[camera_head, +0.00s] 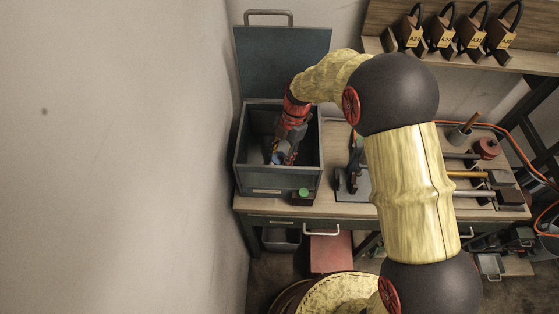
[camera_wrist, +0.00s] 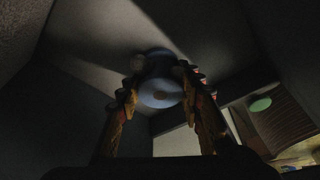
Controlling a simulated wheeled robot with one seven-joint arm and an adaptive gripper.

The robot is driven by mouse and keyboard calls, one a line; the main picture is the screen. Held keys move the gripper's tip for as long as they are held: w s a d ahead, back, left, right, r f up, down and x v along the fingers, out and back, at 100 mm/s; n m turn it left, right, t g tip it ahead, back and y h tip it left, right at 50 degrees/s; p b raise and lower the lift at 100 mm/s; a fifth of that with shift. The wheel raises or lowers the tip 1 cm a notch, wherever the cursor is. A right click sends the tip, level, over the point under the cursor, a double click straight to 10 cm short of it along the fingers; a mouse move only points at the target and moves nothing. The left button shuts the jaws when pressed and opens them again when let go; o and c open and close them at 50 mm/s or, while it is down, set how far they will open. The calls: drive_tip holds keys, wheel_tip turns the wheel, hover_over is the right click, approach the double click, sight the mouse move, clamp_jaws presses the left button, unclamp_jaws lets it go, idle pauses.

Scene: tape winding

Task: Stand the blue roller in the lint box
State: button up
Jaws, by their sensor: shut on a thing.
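The blue roller (camera_wrist: 160,94) is between my fingertips in the wrist view, with its round end facing the camera. In the head view only a small blue patch of it (camera_head: 277,158) shows beside my fingers. My gripper (camera_head: 280,153) reaches down inside the open grey-blue box (camera_head: 277,180), which I take as the lint box. My gripper (camera_wrist: 163,88) is shut on the roller. The box's dark walls surround it in the wrist view. I cannot tell whether the roller's lower end touches the box floor.
The box's lid (camera_head: 283,62) stands open at the back. A small block with a green top (camera_head: 303,192) sits at the box's front right. A dark stand (camera_head: 352,175) is right of the box. Padlocks (camera_head: 442,35) line a shelf. The wall is close on the left.

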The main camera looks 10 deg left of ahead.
drive_tip(key=shift+f, duration=0.15)
drive_tip(key=o, duration=1.2)
drive_tip(key=shift+o, duration=0.6)
